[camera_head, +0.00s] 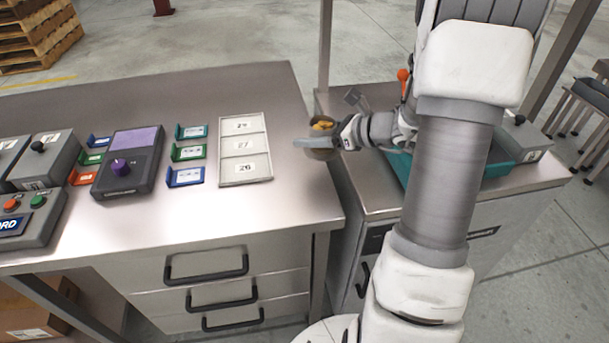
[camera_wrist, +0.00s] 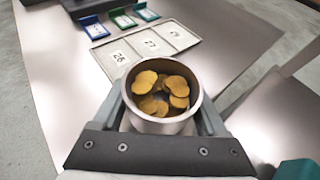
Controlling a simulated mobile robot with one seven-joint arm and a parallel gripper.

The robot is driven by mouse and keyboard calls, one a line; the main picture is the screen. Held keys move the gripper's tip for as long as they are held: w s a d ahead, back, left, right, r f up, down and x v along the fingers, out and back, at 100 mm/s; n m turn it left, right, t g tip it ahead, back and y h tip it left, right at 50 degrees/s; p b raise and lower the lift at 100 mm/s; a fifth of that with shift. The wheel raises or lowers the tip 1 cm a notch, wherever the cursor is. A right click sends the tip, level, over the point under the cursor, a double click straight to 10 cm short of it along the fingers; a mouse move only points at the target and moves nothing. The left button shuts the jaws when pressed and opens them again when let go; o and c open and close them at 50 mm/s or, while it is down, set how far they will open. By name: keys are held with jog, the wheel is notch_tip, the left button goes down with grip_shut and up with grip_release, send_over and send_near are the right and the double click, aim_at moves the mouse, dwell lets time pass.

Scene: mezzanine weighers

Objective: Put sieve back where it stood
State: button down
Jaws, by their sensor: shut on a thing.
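The sieve (camera_wrist: 164,122) appears as a round, pale metal cup with several yellow-brown discs in it. My gripper (camera_wrist: 165,118) is shut on it, with one finger on each side, and it looks upright. In the head view the sieve (camera_head: 321,154) is partly hidden by a finger of my gripper (camera_head: 320,142). It shows near the right edge of the left steel table (camera_head: 270,222), by the gap to the right counter. I cannot tell its height above the surface. No mark for where it stood is clear.
A pale tray (camera_head: 268,155) with three numbered spaces lies left of the sieve. Coloured card holders (camera_head: 186,153) and a dark box with a purple knob (camera_head: 130,160) stand further left. A teal tray (camera_head: 500,168) is on the right counter (camera_head: 375,197), partly behind my arm.

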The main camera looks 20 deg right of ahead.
jog(key=s+d+r+m+t+h+b, duration=0.2)
jog(key=d+r+m+h+b, duration=0.15)
jog(key=d, duration=0.35)
jog(key=b, duration=0.3)
send_over(297, 158)
jog(key=shift+n+y, duration=0.35)
jog(key=shift+y, duration=0.1)
notch_tip(297, 158, down, 6)
jog(key=shift+f, duration=0.1)
jog(key=shift+f+b, duration=0.9)
jog(key=shift+f, duration=1)
jog(key=shift+f, duration=0.2)
grip_release()
